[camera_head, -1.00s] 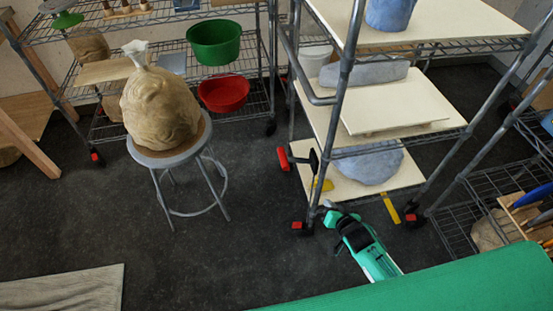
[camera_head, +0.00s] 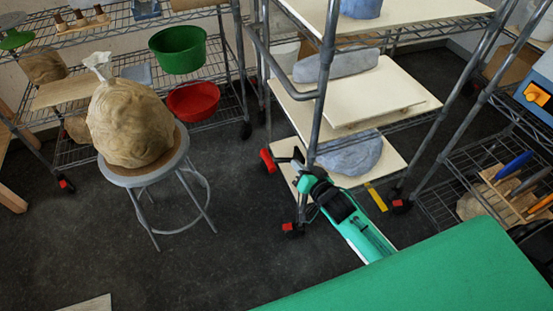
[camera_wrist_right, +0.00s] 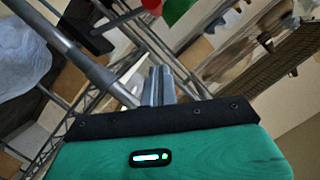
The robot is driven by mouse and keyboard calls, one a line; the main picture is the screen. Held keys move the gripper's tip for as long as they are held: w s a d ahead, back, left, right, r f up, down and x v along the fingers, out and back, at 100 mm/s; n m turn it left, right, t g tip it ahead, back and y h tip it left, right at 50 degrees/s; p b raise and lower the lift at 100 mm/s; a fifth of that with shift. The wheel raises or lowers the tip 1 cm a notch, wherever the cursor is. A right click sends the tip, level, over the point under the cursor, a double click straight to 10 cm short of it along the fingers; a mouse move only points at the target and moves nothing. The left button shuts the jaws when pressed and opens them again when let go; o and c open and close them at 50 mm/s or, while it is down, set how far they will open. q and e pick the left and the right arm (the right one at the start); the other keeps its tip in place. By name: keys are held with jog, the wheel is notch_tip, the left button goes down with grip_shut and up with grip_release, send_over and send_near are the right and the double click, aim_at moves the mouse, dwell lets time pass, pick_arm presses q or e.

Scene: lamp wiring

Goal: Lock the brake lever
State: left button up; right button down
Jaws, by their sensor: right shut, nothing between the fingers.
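A red-ended piece (camera_head: 267,161) with a dark bar sits low at the near left part of the wheeled rack; it appears to be the brake lever. My right gripper (camera_head: 303,172) reaches in from the lower right, beside the rack's front post. Its tip is just right of the red end and overlaps the dark bar; I cannot tell whether they touch. In the right wrist view its fingers (camera_wrist_right: 158,85) are shut and empty. A red shape (camera_wrist_right: 175,10) lies beyond them, partly cut off. My left gripper is not in view.
The rack's post (camera_head: 322,85) and shelves (camera_head: 350,95) stand close to my gripper. Red caster tabs (camera_head: 293,229) are at the rack's feet. A stool (camera_head: 150,178) with a wrapped lump (camera_head: 140,120) stands left. Dark floor between is clear.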

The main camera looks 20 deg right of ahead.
send_over(277, 160)
jog(key=s+d, duration=0.2)
jog(key=s, duration=0.1)
jog(key=f, duration=0.2)
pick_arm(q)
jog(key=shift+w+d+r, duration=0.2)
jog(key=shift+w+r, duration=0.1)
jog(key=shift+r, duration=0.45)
pick_arm(e)
jog(key=shift+w+a+f, duration=0.2)
jog(key=shift+a+f, duration=0.55)
jog(key=shift+f, duration=0.05)
jog(key=shift+w+a+f, duration=0.15)
jog(key=shift+a+f, duration=0.55)
jog(key=shift+f, duration=0.05)
pick_arm(q)
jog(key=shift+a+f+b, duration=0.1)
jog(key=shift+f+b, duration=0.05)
jog(key=shift+b, duration=0.2)
pick_arm(e)
jog(key=shift+f, duration=0.1)
